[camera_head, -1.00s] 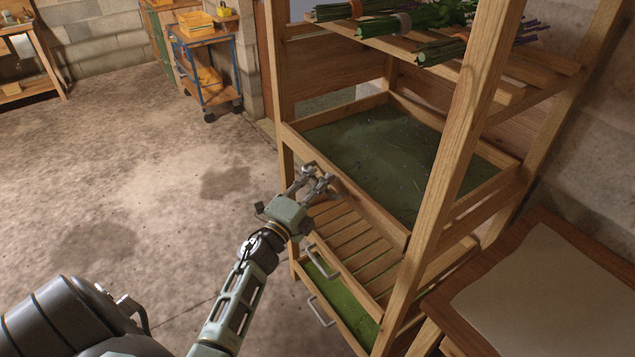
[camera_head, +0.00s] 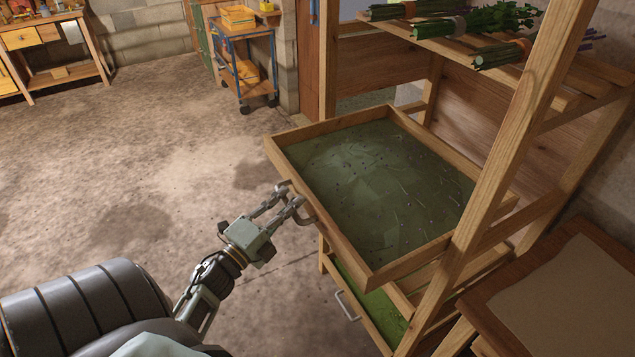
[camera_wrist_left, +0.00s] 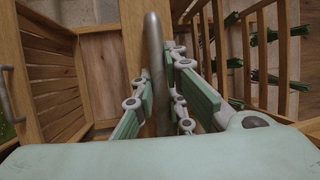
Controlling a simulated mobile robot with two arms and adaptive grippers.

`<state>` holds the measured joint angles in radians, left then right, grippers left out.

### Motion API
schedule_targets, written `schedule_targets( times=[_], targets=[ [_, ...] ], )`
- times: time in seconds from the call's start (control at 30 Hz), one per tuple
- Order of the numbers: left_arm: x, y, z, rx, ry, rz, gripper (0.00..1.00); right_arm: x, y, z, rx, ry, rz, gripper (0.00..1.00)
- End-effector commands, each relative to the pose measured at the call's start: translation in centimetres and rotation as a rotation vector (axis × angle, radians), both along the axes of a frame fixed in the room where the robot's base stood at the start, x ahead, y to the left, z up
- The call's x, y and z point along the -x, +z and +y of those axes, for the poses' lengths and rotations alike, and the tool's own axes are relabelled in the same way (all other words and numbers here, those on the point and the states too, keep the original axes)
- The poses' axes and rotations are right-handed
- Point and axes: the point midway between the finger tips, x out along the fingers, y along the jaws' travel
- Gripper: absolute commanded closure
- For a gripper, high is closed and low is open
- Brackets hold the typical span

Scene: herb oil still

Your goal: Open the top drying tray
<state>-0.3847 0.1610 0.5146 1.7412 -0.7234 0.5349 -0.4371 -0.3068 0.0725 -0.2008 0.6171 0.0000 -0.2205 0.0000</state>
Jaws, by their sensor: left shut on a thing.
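The top drying tray (camera_head: 330,236) is a wooden frame with a dark green mesh floor, scattered with small bits. It sticks out of the front of the wooden rack (camera_head: 520,120), toward the left. My left gripper (camera_head: 289,197) is at the tray's front board, shut on its grey metal handle (camera_head: 306,216). In the left wrist view the handle (camera_wrist_left: 155,60) is an upright bar between the fingers. A lower tray (camera_head: 362,318) with a bright green floor and its own handle shows beneath. My right gripper is not in view.
Herb bundles (camera_head: 440,27) lie on the slatted shelf above. A wooden table with a pale sheet (camera_head: 565,295) stands right of the rack. A blue-framed trolley (camera_head: 240,65) and a workbench (camera_head: 50,45) are far back. The concrete floor (camera_head: 150,140) left of the tray is clear.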

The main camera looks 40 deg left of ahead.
Motion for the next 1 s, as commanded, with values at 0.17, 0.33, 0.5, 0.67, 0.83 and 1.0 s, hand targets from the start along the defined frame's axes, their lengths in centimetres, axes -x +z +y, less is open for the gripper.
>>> schedule_targets(
  times=[0.17, 0.33, 0.5, 0.67, 0.83, 1.0],
  targets=[
    [4.4, -0.5, 1.7, 0.005, 0.000, 0.009, 1.00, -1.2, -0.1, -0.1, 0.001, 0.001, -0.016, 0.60],
    [7.0, -0.4, 2.8, 0.006, 0.000, 0.008, 1.00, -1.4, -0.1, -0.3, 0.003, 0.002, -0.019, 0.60],
    [8.2, -0.3, 3.3, 0.007, -0.001, 0.005, 1.00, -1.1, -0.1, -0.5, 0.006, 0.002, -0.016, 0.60],
    [8.5, -0.3, 3.4, 0.007, -0.001, 0.006, 1.00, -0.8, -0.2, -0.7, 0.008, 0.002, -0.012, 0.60],
    [8.5, -0.4, 3.4, 0.007, -0.001, 0.006, 1.00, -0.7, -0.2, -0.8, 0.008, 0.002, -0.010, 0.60],
    [8.5, -0.4, 3.4, 0.008, -0.001, 0.006, 0.83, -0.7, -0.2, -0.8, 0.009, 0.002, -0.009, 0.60]
  ],
)
